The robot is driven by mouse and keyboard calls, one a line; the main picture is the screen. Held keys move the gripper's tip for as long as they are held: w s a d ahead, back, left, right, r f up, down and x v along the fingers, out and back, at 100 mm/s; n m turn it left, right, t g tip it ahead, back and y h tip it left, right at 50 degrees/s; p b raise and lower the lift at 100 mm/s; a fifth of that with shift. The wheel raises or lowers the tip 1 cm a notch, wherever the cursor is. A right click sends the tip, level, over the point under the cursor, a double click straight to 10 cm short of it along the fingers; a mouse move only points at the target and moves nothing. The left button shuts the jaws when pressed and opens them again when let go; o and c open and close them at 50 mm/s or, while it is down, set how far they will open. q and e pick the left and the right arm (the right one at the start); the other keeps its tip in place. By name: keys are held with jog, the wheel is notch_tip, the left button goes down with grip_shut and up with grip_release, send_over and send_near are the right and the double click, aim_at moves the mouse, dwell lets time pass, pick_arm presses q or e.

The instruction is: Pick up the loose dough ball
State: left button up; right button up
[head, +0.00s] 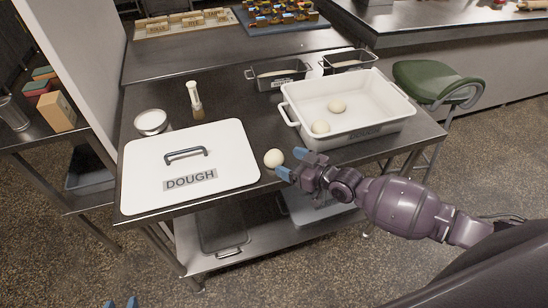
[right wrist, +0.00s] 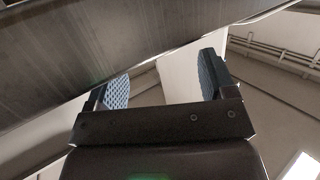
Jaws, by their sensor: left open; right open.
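The loose dough ball (head: 274,158) is pale and round. It rests on the steel table (head: 235,95) near the front edge, just right of the white lid marked DOUGH (head: 225,140). My right gripper (head: 298,165) is open just to the right of the ball, its blue fingers apart. I cannot tell whether a finger touches the ball. In the right wrist view, both fingers (right wrist: 160,85) are spread with no ball visible between them. My left gripper (head: 122,303) is at the bottom left edge, away from the table; only its blue fingertips show.
A white tub (head: 370,125) with two dough balls (head: 337,107) stands behind my right gripper. Two dark loaf pans (head: 262,83) are behind it. A white bowl (head: 151,122) and a brush (head: 195,98) stand behind the lid. A green stool (head: 435,78) is right.

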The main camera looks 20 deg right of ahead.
aim_at(279, 159)
jog(key=x, duration=0.4)
jog(key=shift+a, duration=0.15)
jog(key=shift+w+a+f, duration=0.15)
jog(key=shift+w+a, duration=0.2)
jog(key=shift+w, duration=0.05)
pick_arm(q)
jog(key=shift+w+r, duration=0.3)
jog(key=shift+w, duration=0.05)
pick_arm(e)
jog(key=shift+c, duration=0.2)
jog(key=c, duration=0.6)
jog(key=shift+c, duration=0.3)
pick_arm(q)
jog(key=shift+s, duration=0.1)
